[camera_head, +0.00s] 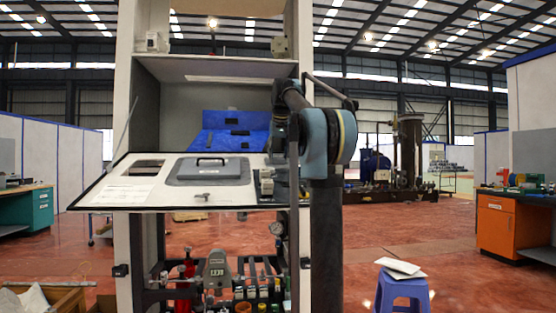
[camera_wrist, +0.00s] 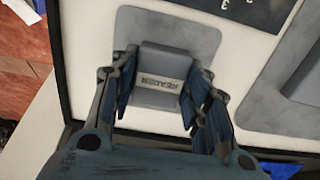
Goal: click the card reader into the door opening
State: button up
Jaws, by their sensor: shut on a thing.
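The card reader (camera_wrist: 158,68) is a grey block with a pale label marked READER. My gripper (camera_wrist: 160,88) is shut on it in the wrist view, with one dark blue finger at each side. A lighter grey rounded plate (camera_wrist: 197,42) shows around and beneath the reader; whether the reader touches it or sits in an opening cannot be told. In the head view the door panel (camera_head: 115,193) lies flat like a shelf at the front of the tall cabinet.
A grey hatch with a black handle (camera_head: 208,171) sits mid-door, with a dark rectangular area (camera_head: 147,167) to its left. A blue sloped piece (camera_head: 235,133) stands behind. Bottles and a grey device (camera_head: 216,270) fill the cabinet below. A blue stool (camera_head: 403,291) stands at right.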

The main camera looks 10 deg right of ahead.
dwell(0.3)
jog(key=o, duration=1.2)
jog(key=shift+o, duration=0.2)
jog(key=o, duration=0.5)
jog(key=shift+r, duration=0.1)
jog(key=shift+v, duration=2.85)
jog(key=shift+s, duration=0.1)
